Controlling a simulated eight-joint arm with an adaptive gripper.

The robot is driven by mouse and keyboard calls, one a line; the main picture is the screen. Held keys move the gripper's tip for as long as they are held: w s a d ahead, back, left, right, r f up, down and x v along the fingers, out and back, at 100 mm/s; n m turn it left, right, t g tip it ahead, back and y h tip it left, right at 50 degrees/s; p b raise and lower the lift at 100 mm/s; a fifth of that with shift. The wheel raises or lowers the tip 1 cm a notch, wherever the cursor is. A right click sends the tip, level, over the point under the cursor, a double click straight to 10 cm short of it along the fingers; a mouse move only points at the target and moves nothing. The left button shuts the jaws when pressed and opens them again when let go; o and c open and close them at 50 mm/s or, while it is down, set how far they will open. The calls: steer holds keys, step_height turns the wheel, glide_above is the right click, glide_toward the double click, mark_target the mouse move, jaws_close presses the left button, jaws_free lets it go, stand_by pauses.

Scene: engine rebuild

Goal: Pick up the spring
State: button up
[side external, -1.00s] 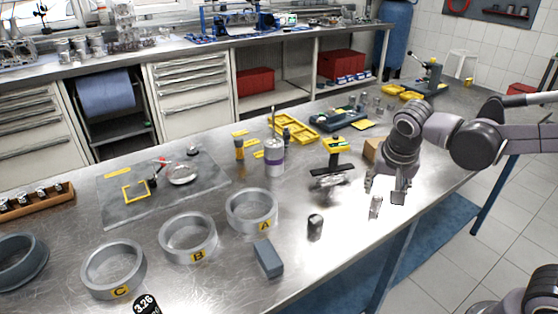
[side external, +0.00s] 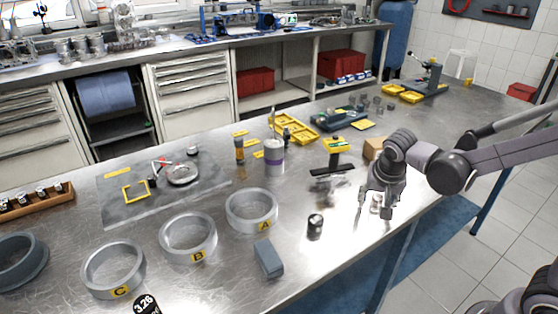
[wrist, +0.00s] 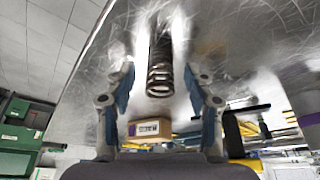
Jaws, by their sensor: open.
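The spring (wrist: 160,62) is a dark metal coil in the wrist view, in the gap between my two fingers with room on both sides. In the side view the spring (side external: 377,203) stands on the bench and is partly hidden by my gripper. My gripper (side external: 373,217) is open, pointing down, with one finger to the left of the spring and one to the right. The wrist view also shows the open fingers of my gripper (wrist: 160,88), with nothing held between them.
A short dark cylinder (side external: 315,227) stands to the left of my gripper. A black stand with a yellow top (side external: 337,146) and a cardboard box (side external: 374,147) are behind it. Rings A (side external: 252,211), B (side external: 188,238) and C (side external: 113,270) and a grey block (side external: 268,258) lie further left.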

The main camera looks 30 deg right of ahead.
jaws_close()
steer(key=shift+r, duration=0.1)
stand_by(0.3)
